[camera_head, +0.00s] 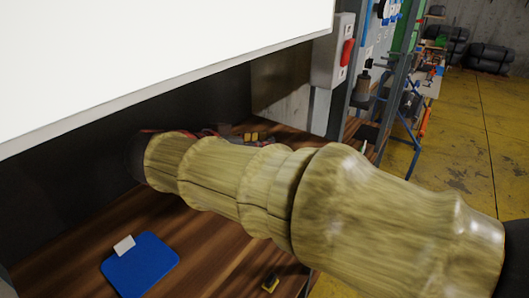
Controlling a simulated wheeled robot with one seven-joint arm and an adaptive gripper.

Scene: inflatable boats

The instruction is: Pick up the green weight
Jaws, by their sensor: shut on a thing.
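My wood-patterned arm crosses the view from the lower right to the left. The dark base of my gripper (137,157) shows at the arm's far end, over the brown wooden worktop (215,268) and close to the dark back panel. Its fingertips are hidden behind the arm. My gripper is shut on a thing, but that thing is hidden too. I see no green weight that I can make out anywhere on the worktop.
A large white panel (150,55) overhangs the worktop from above. A blue clipboard-like plate (142,265) lies at the front left. A small yellow-black item (270,284) lies near the front edge. A grey switch box (333,52) stands right. Yellow floor (455,150) is open beyond.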

